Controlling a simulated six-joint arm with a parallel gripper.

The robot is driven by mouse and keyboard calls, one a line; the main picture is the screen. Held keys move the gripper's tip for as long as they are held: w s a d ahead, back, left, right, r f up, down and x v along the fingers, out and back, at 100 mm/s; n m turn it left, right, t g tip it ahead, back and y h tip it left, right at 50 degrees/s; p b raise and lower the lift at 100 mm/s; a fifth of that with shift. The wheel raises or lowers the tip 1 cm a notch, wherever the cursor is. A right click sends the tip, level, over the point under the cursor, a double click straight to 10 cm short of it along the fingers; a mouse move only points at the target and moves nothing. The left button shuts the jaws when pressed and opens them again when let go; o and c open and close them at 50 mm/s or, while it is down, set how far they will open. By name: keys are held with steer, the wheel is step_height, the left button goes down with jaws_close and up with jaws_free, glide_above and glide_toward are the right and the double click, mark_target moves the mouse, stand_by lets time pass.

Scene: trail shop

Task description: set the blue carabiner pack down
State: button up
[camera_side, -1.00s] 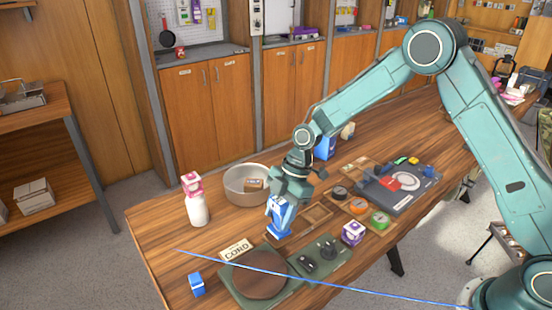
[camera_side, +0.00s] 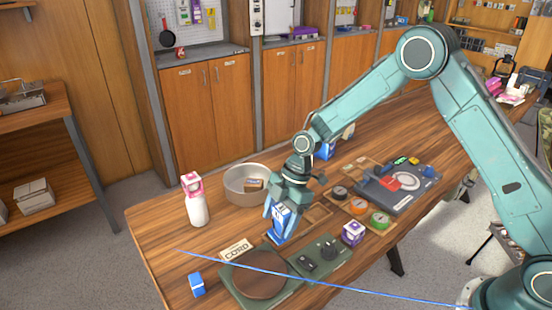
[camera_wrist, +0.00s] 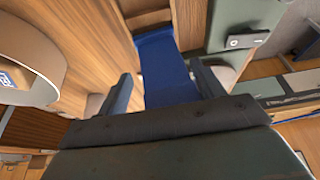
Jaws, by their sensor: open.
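The blue carabiner pack (camera_side: 279,225) stands upright, with a white patch on its face, near the front middle of the wooden table in the side view. Its base appears to be at the table surface, just behind the green board. My gripper (camera_side: 282,208) is over it, with its fingers around the upper part of the pack. The jaws are open. In the wrist view the blue pack (camera_wrist: 165,75) lies between my two fingers (camera_wrist: 160,90); I cannot tell whether either finger touches it.
A round metal bowl (camera_side: 246,184) with a small box inside stands behind left. A white bottle (camera_side: 197,208) is further left. A green board (camera_side: 311,280) with a brown disc (camera_side: 260,275) is in front. A purple box (camera_side: 353,233) is right, a small blue box (camera_side: 197,284) front left.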

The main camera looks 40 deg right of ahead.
steer(key=shift+r, duration=0.1)
steer(key=v, duration=1.2)
stand_by(0.4)
steer(key=s+d+r+m+t+h, duration=0.2)
steer(key=s+d+r+m+t, duration=0.15)
steer(key=s+r+m, duration=0.75)
steer(key=s+d+r+m, duration=0.1)
steer(key=s+m, duration=0.1)
steer(key=s, duration=0.4)
steer(key=s+d+r+m+t+h, duration=0.1)
steer(key=s+d+m, duration=0.1)
steer(key=s, duration=0.4)
steer(key=s+d+r+m+t+h, duration=0.1)
steer(key=s+d+r+m, duration=0.1)
steer(key=s, duration=0.4)
steer(key=shift+s+d+m, duration=0.2)
steer(key=shift+s+m, duration=0.15)
steer(key=shift+m, duration=0.15)
steer(key=shift+o, duration=0.4)
